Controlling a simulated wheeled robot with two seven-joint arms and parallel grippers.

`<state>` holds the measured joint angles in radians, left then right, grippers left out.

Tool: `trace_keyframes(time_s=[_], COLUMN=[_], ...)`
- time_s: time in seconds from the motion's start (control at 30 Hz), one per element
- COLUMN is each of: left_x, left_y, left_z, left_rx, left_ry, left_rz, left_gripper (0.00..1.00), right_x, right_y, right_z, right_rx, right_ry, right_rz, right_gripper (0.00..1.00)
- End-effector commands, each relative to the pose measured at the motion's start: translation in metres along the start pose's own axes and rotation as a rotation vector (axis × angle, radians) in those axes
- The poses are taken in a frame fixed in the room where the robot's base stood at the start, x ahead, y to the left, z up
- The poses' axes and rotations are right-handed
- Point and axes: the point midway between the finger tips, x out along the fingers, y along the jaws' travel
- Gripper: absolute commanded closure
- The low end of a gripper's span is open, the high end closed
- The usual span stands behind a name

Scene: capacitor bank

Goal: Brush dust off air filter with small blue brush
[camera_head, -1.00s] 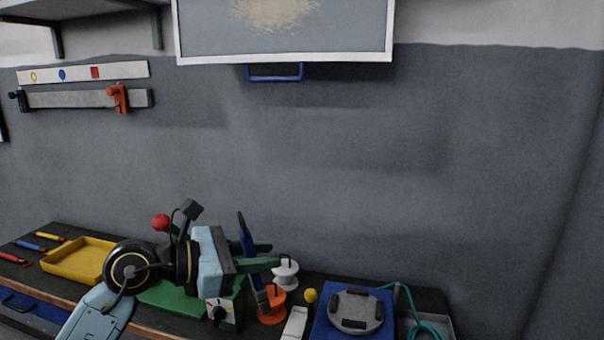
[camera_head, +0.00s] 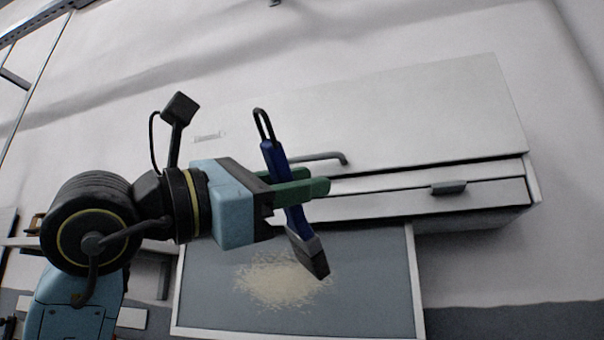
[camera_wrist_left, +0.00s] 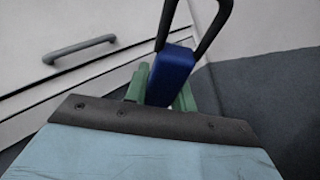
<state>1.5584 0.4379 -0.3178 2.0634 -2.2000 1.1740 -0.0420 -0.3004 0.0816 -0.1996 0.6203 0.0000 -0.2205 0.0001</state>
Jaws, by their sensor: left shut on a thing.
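My left gripper (camera_head: 300,190) is shut on the small blue brush (camera_head: 272,157). Its green fingers grip the blue handle, with a black loop at the top and a grey and dark brush head pointing down to the right. The handle and loop also show in the left wrist view (camera_wrist_left: 172,72). The air filter (camera_head: 370,275) is a grey panel in a white frame, with a pale tan dust patch (camera_head: 275,280) left of its middle. The brush head overlaps the dust patch's right edge in the head view; I cannot tell whether it touches. My right gripper is not in view.
A white cabinet (camera_head: 440,110) with a bar handle (camera_head: 330,157) and a drawer-like front with a grey pull (camera_head: 448,188) sits directly above the filter. My gripper is in front of its lower left part. The white wall to the right is clear.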

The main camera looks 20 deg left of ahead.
Motion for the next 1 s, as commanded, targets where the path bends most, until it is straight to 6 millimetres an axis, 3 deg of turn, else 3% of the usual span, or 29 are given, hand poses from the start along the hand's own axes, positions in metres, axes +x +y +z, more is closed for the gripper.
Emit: trace_keyframes(time_s=[0.07, 0.2, 0.7, 1.0], left_x=[-0.001, 0.0, 0.032, 0.04], left_y=[0.002, 0.003, 0.023, 0.028], left_z=[0.016, 0.023, -0.005, -0.015], left_rx=[0.013, 0.016, 0.015, 0.017], left_ry=[-0.011, -0.016, -0.015, -0.016], left_rz=[0.006, 0.008, 0.008, 0.008], left_gripper=[0.99, 0.99, 0.99, 0.99], right_x=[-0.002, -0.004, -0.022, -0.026], right_y=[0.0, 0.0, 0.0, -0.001], right_z=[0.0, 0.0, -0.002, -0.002], right_rx=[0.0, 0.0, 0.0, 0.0], right_ry=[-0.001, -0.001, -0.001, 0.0], right_rz=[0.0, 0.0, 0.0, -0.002], right_gripper=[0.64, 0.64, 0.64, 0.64])
